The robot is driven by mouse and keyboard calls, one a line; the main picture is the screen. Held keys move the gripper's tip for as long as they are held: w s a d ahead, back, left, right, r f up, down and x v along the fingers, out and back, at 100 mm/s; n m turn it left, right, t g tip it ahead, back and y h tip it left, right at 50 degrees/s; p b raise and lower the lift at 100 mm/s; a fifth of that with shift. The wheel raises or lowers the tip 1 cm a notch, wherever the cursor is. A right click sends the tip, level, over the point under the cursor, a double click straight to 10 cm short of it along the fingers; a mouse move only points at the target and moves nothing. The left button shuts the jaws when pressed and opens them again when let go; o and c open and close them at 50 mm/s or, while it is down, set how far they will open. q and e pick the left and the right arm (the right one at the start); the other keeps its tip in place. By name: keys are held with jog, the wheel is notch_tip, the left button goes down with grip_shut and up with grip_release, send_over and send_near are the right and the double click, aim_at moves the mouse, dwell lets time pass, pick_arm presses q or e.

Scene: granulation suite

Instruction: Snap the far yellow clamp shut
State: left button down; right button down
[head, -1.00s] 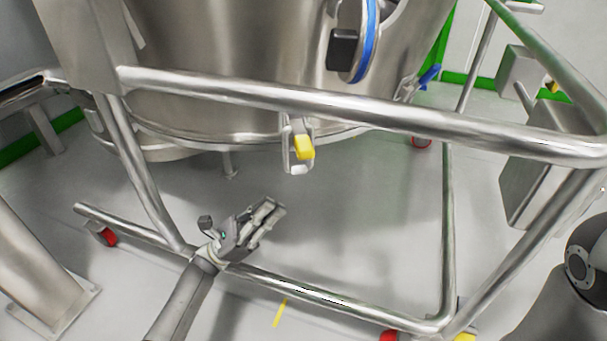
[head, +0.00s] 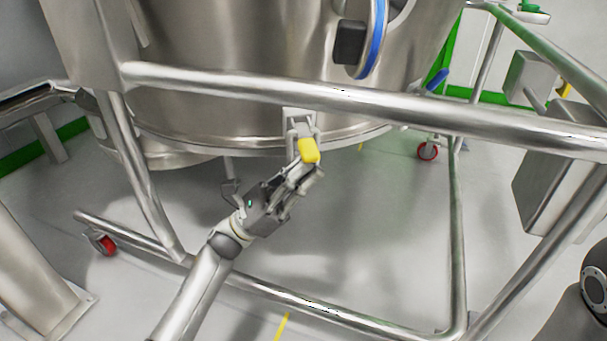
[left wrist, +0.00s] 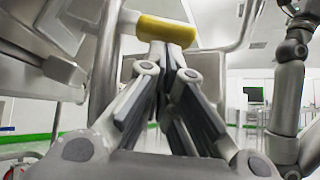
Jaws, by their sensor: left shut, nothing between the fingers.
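The clamp in view has a yellow grip (head: 309,150) on a metal lever and hangs from the lower rim of the steel vessel (head: 230,60). Its metal bracket (head: 298,118) sits on the rim just above the grip. My left gripper (head: 312,176) is shut and empty, with its fingertips right at the underside of the yellow grip. In the left wrist view the yellow grip (left wrist: 166,31) lies across just beyond the closed fingertips (left wrist: 165,50). Contact looks likely but is hard to confirm. My right gripper is not in view.
A horizontal steel frame rail (head: 380,108) crosses in front of the vessel above the clamp. A lower rail (head: 320,309) runs beneath my left arm. A blue-handled clamp (head: 437,79) is at the right of the vessel. The floor under the vessel is open.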

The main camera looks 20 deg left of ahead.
pick_arm(q)
jog(key=shift+s+d+r+n+t+y+p, duration=0.1)
jog(key=shift+r+n+t+y+p, duration=0.1)
jog(key=shift+n+t+p, duration=0.25)
jog(key=shift+s+r+n+t+y+p, duration=0.1)
jog(key=shift+n+t+y+p, duration=0.1)
jog(key=shift+n+t, duration=0.3)
jog(key=shift+n, duration=0.35)
